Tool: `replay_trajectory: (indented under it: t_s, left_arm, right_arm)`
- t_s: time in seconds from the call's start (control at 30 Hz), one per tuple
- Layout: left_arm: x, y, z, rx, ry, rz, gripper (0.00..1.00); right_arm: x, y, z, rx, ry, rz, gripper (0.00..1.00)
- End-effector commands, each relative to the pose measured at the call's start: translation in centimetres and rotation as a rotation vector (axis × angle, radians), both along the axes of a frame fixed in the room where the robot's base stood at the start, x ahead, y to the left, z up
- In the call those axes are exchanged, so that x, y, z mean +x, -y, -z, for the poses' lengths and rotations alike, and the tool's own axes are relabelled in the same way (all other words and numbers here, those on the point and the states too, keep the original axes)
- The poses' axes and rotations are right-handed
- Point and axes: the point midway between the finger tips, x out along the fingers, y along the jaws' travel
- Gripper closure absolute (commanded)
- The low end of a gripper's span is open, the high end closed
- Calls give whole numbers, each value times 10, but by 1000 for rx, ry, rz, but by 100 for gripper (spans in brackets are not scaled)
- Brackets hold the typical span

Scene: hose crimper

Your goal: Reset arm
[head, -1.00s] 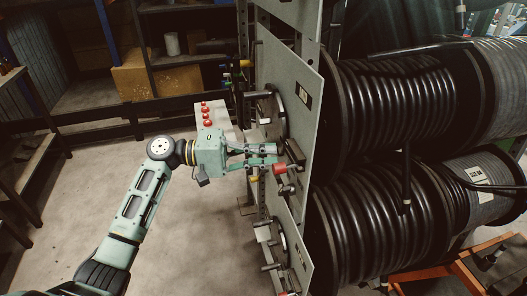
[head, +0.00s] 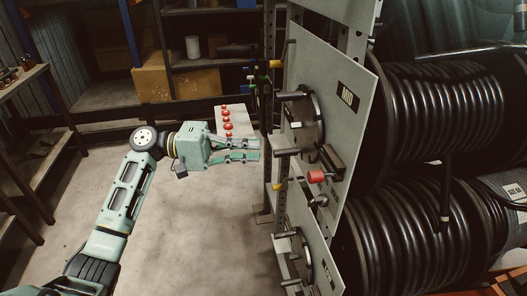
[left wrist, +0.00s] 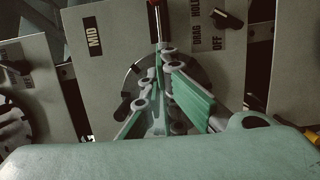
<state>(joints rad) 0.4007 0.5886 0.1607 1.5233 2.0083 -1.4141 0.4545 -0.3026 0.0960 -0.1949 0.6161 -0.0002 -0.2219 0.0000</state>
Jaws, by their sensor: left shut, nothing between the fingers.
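My left arm comes in from the lower left in the head view. Its green left gripper (head: 258,149) points right toward the grey reel-rack panel (head: 350,105). The fingers are shut with nothing between them. The fingertips are left of the panel and apart from the red-tipped handle (head: 316,177). In the left wrist view the gripper (left wrist: 160,58) stands in front of a round dark disc (left wrist: 135,82) on a panel marked MID (left wrist: 92,38). The green gripper body hides the bottom of that view. My right gripper is in neither view.
Large reels of black hose (head: 440,110) fill the right side behind the panels. A grey box with several red buttons (head: 238,118) stands beyond the gripper. Shelves with cardboard boxes (head: 167,85) stand at the back. The floor (head: 215,235) around the arm is clear.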

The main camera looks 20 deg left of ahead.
Motion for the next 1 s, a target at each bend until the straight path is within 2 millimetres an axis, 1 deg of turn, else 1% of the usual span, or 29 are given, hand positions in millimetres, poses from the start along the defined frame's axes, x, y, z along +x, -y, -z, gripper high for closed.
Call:
replay_trajectory:
  t_s: [0.13, 0.27, 0.53, 0.57, 0.63, 0.67, 0.77, 0.8, 0.87, 0.9, 0.97, 1.0]
  left_arm:
    - [-1, -2, 0, 0, 0, 1, 100]
    - [-1, -2, 0, 0, 0, 0, 100]
    - [0, -2, 0, 0, -1, -1, 100]
    - [0, -2, 2, 1, -4, -4, 100]
    - [5, -2, 13, 8, -20, -23, 100]
    - [9, -3, 22, 15, -32, -38, 100]
    - [25, -5, 70, 57, -96, -113, 100]
    - [32, -7, 97, 84, -129, -152, 100]
    - [40, -11, 141, 134, -179, -212, 100]
    - [42, -13, 172, 174, -213, -250, 100]
    - [42, -17, 219, 240, -259, -301, 100]
    - [40, -20, 249, 283, -289, -329, 100]
  right_arm:
    - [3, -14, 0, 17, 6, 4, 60]
    - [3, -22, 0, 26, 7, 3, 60]
    - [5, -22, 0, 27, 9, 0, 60]
    - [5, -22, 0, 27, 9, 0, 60]
    - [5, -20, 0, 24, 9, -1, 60]
    - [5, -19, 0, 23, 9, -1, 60]
    - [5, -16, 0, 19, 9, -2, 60]
    - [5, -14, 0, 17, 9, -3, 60]
    - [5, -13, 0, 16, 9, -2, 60]
    - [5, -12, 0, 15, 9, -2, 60]
    - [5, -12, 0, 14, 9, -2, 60]
    - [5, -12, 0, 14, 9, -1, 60]
